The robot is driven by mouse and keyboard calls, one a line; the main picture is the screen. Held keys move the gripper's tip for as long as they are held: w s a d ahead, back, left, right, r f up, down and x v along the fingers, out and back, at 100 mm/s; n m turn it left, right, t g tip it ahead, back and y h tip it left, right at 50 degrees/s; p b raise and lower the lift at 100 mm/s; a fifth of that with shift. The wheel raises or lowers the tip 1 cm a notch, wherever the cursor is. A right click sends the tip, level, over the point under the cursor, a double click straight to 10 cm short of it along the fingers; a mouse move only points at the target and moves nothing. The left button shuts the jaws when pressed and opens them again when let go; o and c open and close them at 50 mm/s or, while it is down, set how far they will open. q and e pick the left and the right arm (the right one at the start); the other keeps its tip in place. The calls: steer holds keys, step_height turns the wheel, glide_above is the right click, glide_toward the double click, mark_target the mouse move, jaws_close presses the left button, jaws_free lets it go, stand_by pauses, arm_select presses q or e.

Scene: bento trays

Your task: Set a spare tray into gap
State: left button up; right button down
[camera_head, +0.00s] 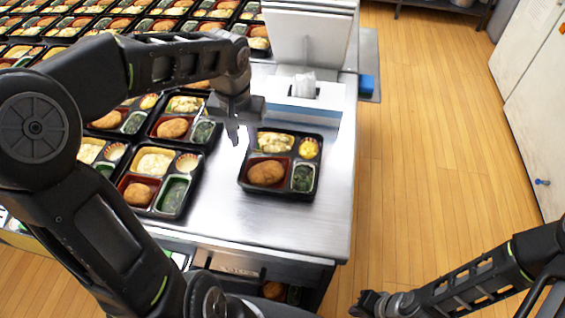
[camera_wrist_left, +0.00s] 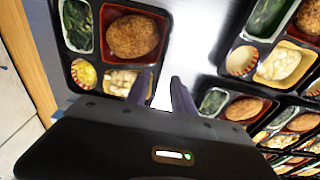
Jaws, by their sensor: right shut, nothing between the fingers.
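A spare black bento tray (camera_head: 240,184) stands alone on the steel table, to the right of the packed trays. It holds a brown croquette, greens, a yellow item and a pale salad. It also shows at the upper left of the left wrist view (camera_wrist_left: 166,50). My left gripper (camera_head: 239,141) points down just beyond the spare tray's far left corner. In the wrist view (camera_wrist_left: 164,80) its fingers are apart, with bare steel between them; one finger overlaps the tray's edge. I cannot tell whether they touch. My right gripper (camera_head: 365,304) is shut and empty, low over the floor. My left arm hides any gap.
A tissue box (camera_head: 318,111) and a white upright panel stand behind the spare tray. Bare steel (camera_head: 290,224) lies in front, up to the table's edge. Wooden floor is at right.

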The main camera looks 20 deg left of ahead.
mark_target(246, 153)
arm_select(q)
steer(key=f, duration=0.4)
steer(key=shift+w+a+f, duration=0.15)
steer(key=shift+w+f, duration=0.1)
steer(key=shift+w, duration=0.05)
steer(key=shift+c, duration=0.6)
jaws_close()
steer(key=shift+r, duration=0.1)
stand_by(0.8)
